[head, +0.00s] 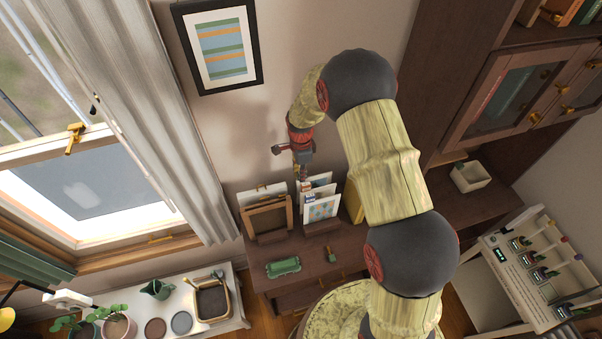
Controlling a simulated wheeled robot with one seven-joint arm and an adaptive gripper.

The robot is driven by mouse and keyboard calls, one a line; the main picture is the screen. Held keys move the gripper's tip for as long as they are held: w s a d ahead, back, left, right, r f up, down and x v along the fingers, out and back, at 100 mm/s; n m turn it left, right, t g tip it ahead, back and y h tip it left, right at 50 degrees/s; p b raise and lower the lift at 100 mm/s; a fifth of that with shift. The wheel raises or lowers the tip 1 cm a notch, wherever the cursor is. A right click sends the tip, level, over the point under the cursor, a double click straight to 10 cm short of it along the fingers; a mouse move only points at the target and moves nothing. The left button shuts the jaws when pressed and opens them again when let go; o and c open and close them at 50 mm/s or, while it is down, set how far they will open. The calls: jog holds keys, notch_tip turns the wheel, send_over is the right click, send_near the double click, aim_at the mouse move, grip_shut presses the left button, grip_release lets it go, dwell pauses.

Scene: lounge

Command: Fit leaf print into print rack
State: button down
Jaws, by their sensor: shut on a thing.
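My gripper (304,176) points down at the top of a group of upright cards on the dark wooden desk. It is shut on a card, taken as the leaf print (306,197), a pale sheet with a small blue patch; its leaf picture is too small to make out. The low brown print rack (322,227) stands just below, with a teal-patterned print (322,209) at its front and a white sheet behind. I cannot tell whether the held print's lower edge is inside the rack or behind the front print.
A wooden frame stand (268,220) with pale sheets is close on the left. A yellow item (354,203) is close on the right. A green tray (283,267) and a small green-and-brown tool (331,253) lie in front. The wall is behind.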

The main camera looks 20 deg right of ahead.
jog(key=shift+f+b, duration=0.35)
jog(key=shift+f, duration=0.15)
jog(key=c, duration=1.8)
grip_release()
jog(key=shift+o, duration=0.2)
jog(key=shift+r, duration=0.1)
jog(key=shift+r+p, duration=1.45)
jog(key=shift+r, duration=1.5)
